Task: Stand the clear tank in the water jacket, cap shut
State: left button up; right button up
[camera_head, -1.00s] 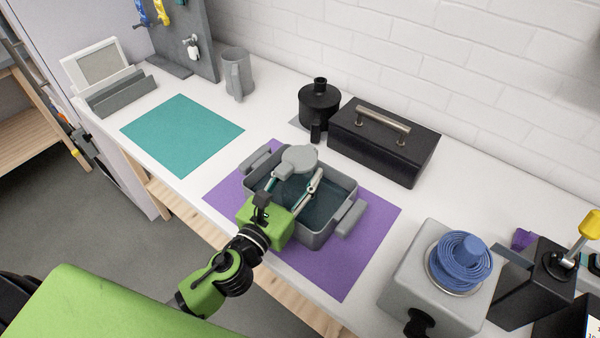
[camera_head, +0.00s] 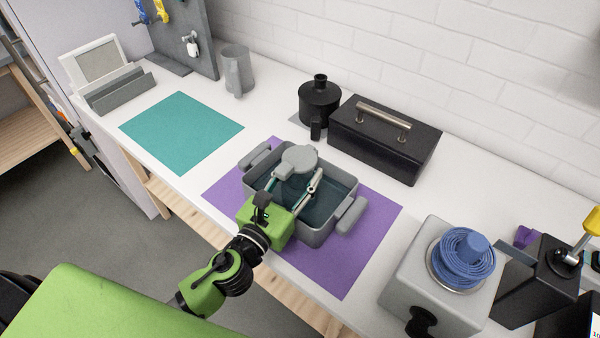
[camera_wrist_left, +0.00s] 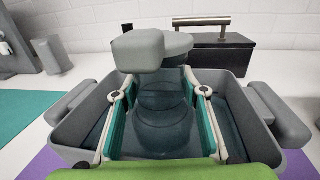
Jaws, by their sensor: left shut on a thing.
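The clear tank (camera_head: 290,187) is see-through with a grey cap (camera_head: 299,159) lying over its top, which looks shut. It stands roughly upright inside the grey water jacket (camera_head: 322,233), a tub with side handles. My left gripper (camera_head: 294,189) reaches over the jacket's near wall and is shut on the tank. In the left wrist view its fingers lie on both sides of the tank (camera_wrist_left: 165,110), and a grey block hides part of the cap. I cannot tell whether the tank touches the jacket's floor. My right gripper is out of view.
The jacket sits on a purple mat (camera_head: 375,225). A black tank (camera_head: 319,103) and a black toolbox (camera_head: 385,145) stand behind. A grey box with a blue coil (camera_head: 461,260) is at the right. The teal mat (camera_head: 182,132) at the left is empty.

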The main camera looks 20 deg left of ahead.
aim_at(293, 185)
pick_arm(q)
jog(key=o, duration=1.6)
jog(key=shift+c, duration=0.2)
jog(key=shift+f, duration=0.1)
jog(key=shift+s, duration=0.2)
jog(key=shift+s+a+b, duration=0.25)
jog(key=shift+s+b, duration=0.1)
jog(key=shift+s, duration=0.75)
jog(key=shift+s+a+b, duration=0.2)
jog(key=shift+s+b, duration=0.1)
jog(key=shift+s, duration=0.75)
jog(key=shift+s+a+b, duration=0.15)
jog(key=shift+s+b, duration=0.2)
jog(key=shift+s, duration=0.45)
jog(key=shift+s+a+b, duration=0.15)
jog(key=shift+s+b, duration=0.2)
jog(key=shift+s, duration=0.45)
